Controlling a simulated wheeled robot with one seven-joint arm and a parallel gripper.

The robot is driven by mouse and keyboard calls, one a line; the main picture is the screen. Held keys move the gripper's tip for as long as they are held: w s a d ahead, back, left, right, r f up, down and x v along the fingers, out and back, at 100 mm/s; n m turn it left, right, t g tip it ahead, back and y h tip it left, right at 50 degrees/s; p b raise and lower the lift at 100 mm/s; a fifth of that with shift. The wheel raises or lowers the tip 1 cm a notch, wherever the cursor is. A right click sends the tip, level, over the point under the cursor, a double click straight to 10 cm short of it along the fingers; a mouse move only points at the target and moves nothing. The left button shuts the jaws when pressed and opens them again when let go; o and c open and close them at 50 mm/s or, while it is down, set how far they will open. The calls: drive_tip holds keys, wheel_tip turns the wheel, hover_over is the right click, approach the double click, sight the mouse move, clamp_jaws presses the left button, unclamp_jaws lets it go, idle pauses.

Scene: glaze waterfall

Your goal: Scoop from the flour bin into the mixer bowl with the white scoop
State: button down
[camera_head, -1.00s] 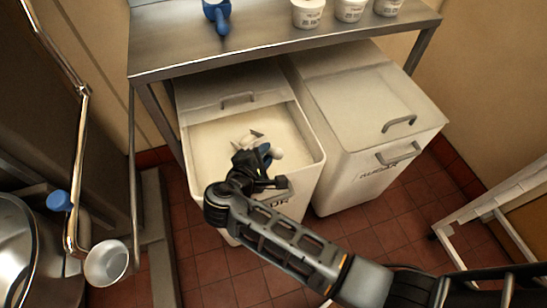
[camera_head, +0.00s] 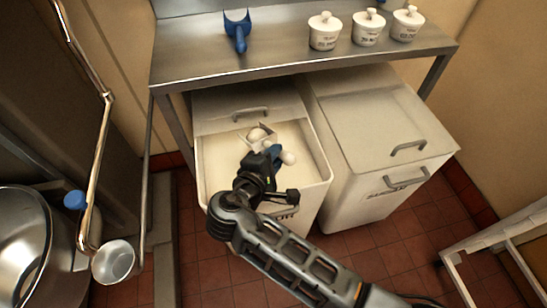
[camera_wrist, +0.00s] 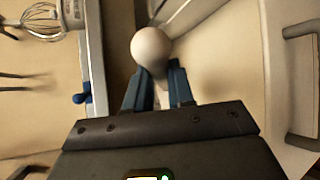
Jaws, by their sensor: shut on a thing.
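My gripper (camera_head: 270,156) is shut on the handle of the white scoop (camera_head: 257,134), over the open flour bin (camera_head: 322,186). The scoop's round white handle end (camera_head: 288,157) sticks out to the right of the fingers. That knob also shows in the wrist view (camera_wrist: 150,46), just beyond the blue fingertips (camera_wrist: 158,88). The pale flour (camera_head: 222,165) fills the bin's opening. Whether the scoop touches the flour or holds any, I cannot tell. The steel mixer bowl (camera_head: 22,235) is at the far left, partly out of frame.
A closed sugar bin (camera_head: 375,130) stands right of the flour bin. A steel shelf (camera_head: 280,55) above holds a blue scoop (camera_head: 238,30) and several white lidded pots (camera_head: 325,32). A small metal cup (camera_head: 115,262) is by the mixer bowl. A white rack (camera_head: 500,235) stands at right.

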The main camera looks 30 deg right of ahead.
drive_tip(key=shift+m+t, duration=0.4)
drive_tip(key=shift+s+r+p, duration=0.2)
drive_tip(key=shift+s+r, duration=0.05)
drive_tip(key=shift+r, duration=0.65)
drive_tip(key=shift+s+r+p, duration=0.15)
drive_tip(key=shift+s+r, duration=0.05)
drive_tip(key=shift+r, duration=0.7)
drive_tip(key=shift+s+r+p, duration=0.2)
drive_tip(key=shift+s+r, duration=0.05)
drive_tip(key=shift+r, duration=0.65)
drive_tip(key=shift+f, duration=0.1)
